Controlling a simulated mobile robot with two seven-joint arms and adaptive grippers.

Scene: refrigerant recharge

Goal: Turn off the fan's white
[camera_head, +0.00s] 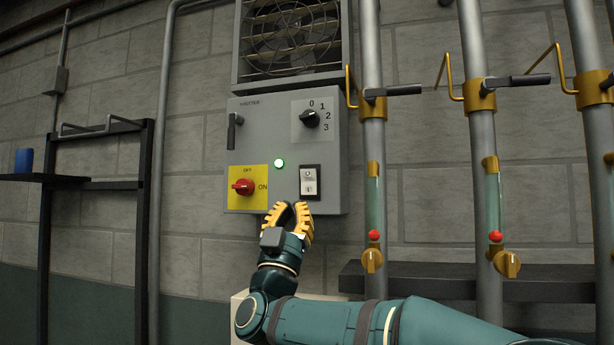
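The fan's white switch (310,182) sits in a black frame at the lower right of the grey control box (260,120) on the wall. Marks show on its face, too small to read. A round green light (279,163) to its left is lit. My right gripper (291,207), with yellow ribbed fingers, is just below the box's lower edge, below and slightly left of the switch. Its fingertips point up and lie close together; whether they meet is unclear. No object shows between them. My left gripper is not in view.
The box also bears a red knob (243,187) on a yellow plate, a black dial (310,119) and a black handle (234,130). The fan (291,38) is above. Pipes with valve levers (393,91) stand at right; a dark shelf (470,281) is below.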

